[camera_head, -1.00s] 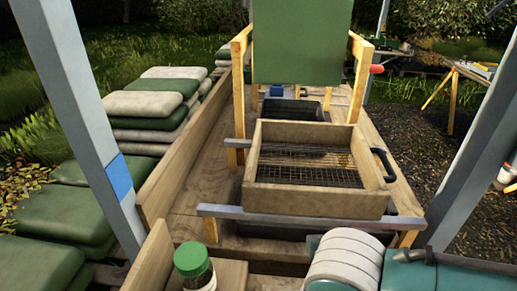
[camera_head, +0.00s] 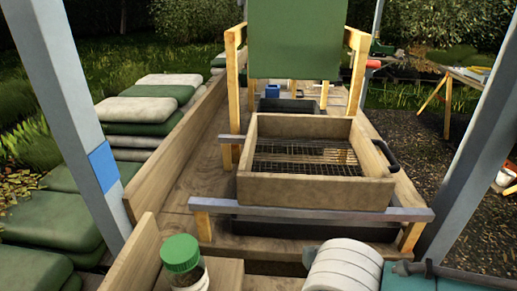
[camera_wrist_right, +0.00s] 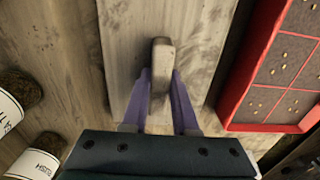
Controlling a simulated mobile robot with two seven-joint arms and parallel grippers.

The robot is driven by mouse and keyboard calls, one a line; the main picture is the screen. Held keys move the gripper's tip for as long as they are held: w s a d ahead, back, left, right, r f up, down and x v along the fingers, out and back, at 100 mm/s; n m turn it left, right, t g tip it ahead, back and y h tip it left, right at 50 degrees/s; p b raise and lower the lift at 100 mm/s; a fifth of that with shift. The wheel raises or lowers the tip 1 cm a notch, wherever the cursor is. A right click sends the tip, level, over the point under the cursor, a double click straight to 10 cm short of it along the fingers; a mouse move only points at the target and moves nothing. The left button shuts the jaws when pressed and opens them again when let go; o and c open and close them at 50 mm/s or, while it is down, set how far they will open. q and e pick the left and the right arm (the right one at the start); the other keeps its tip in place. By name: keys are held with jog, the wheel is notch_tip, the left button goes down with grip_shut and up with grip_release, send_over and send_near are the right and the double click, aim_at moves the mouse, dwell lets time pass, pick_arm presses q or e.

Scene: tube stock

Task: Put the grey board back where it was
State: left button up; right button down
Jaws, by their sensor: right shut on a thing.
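In the right wrist view, a pale grey board (camera_wrist_right: 126,48) lies flat, lengthwise in the picture, on a weathered wooden surface. A short upright grip block (camera_wrist_right: 160,62) stands on it. My right gripper (camera_wrist_right: 160,84) has its two purple fingers closed on either side of this block. Whether the board is raised or resting cannot be told. The board cannot be made out in the head view. My left gripper is in neither view.
A red divided tray (camera_wrist_right: 228,118) with seeds is close right of the board. Labelled jars (camera_wrist_right: 22,92) stand left. In the head view, a wooden sieve box (camera_head: 312,190) sits on grey rails (camera_head: 310,213); a green-lidded jar (camera_head: 182,252) is in front.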

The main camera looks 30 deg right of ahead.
jog(key=shift+f+b, duration=0.45)
jog(key=shift+f, duration=0.2)
jog(key=c, duration=0.6)
grip_release()
jog(key=shift+r, duration=0.1)
